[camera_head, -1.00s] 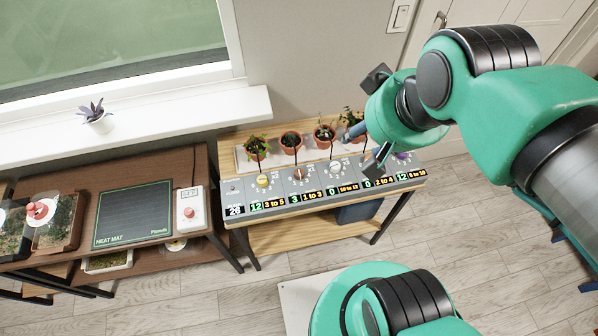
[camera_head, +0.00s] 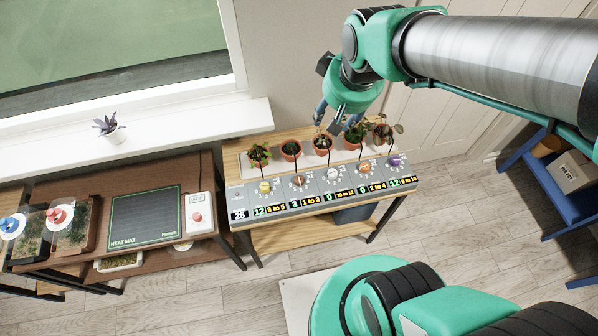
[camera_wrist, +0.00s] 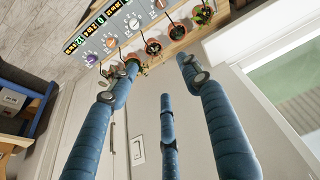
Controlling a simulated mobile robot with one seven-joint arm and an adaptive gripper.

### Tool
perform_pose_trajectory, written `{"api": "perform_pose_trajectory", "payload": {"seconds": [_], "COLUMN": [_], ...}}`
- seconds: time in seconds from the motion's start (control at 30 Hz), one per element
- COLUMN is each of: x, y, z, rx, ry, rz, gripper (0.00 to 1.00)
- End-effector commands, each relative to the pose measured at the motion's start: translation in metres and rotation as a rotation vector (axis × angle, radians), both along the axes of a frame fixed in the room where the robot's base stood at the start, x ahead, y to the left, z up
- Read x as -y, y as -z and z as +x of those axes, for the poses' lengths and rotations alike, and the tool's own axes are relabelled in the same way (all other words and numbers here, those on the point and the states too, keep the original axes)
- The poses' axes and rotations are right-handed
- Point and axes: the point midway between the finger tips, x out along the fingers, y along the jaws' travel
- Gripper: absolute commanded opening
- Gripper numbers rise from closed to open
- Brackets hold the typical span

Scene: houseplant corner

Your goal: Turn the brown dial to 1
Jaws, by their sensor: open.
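The brown dial (camera_head: 298,180) is the second knob from the left on the grey control panel (camera_head: 239,201). The display under it reads 3, beside the label 1 to 3. In the wrist view, what looks like the brown dial (camera_wrist: 160,4) is cut by the top edge. My gripper (camera_head: 331,112) hangs above and behind the panel, over the row of potted plants, right of the brown dial and apart from it. In the wrist view, its blue fingers (camera_wrist: 160,75) are spread with nothing between them.
Yellow (camera_head: 264,187), white (camera_head: 331,174), orange (camera_head: 365,167) and purple (camera_head: 394,160) dials share the panel. Several potted plants (camera_head: 322,141) stand just behind, with thin dark stems or wires leading toward the dials. A heat mat (camera_head: 145,216) lies on the left table.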

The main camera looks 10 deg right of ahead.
Motion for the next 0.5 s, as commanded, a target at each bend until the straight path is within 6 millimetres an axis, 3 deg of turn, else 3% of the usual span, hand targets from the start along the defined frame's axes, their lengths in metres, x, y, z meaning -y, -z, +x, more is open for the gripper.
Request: {"api": "perform_pose_trajectory", "payload": {"seconds": [0.5], "x": [-0.019], "y": [0.031], "z": [0.064], "rx": [-0.093], "ry": [-0.108], "rz": [-0.030], "gripper": [0.48]}}
